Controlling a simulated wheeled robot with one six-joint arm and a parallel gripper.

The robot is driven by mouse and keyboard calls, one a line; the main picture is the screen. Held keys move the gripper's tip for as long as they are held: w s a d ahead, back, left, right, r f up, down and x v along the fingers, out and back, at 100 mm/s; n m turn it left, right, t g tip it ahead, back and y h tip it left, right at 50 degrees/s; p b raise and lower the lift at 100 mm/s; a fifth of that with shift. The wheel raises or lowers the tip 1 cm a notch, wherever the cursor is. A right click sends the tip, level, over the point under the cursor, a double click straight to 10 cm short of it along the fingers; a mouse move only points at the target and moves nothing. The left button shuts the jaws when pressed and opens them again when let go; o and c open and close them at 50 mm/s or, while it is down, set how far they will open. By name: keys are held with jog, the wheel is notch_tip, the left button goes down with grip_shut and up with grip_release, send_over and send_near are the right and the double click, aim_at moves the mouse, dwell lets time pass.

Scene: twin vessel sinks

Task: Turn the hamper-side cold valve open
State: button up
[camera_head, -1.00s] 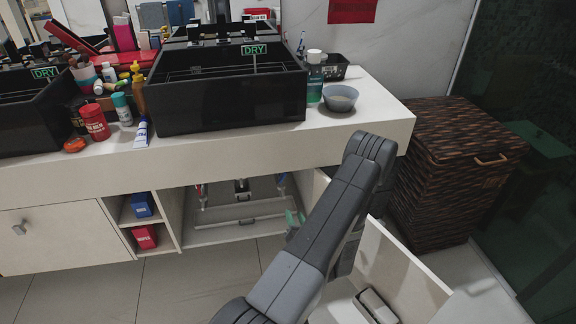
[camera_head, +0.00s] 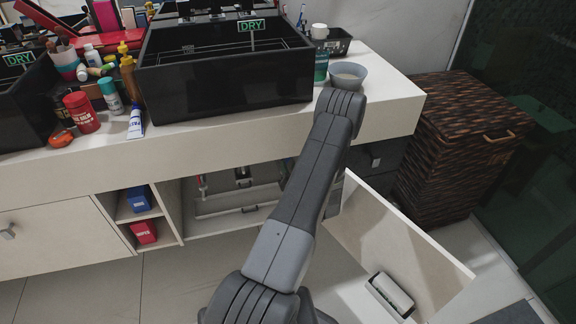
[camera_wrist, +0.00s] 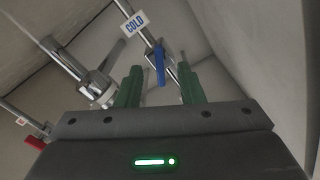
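In the wrist view a blue valve lever (camera_wrist: 159,66) hangs on a metal pipe beside a white tag reading COLD (camera_wrist: 135,24). My gripper (camera_wrist: 161,80) is open, with its two green fingers apart. The blue lever appears between the fingertips in the picture; I cannot tell whether they touch it or how far beyond them it is. In the head view my arm hides the gripper and the cold valve under the counter. The woven hamper (camera_head: 460,150) stands to the right of the counter.
A red handle (camera_wrist: 36,143) and a chrome fitting (camera_wrist: 97,85) are left of the fingers. An open panel (camera_head: 400,245) stands right of my arm, with a white object (camera_head: 391,294) beside it. The counter edge (camera_head: 235,138) lies above the cabinet opening.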

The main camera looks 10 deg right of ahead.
jog(key=shift+w+a, duration=0.1)
jog(key=shift+w, duration=1.25)
grip_shut()
jog(key=shift+n+b, duration=0.3)
jog(key=shift+b, duration=0.15)
jog(key=shift+f+n+b, duration=0.15)
jog(key=shift+n+b, duration=0.65)
jog(key=shift+b, duration=0.15)
jog(key=n+b, duration=0.3)
jog(key=shift+a+n, duration=0.1)
jog(key=shift+n, duration=0.2)
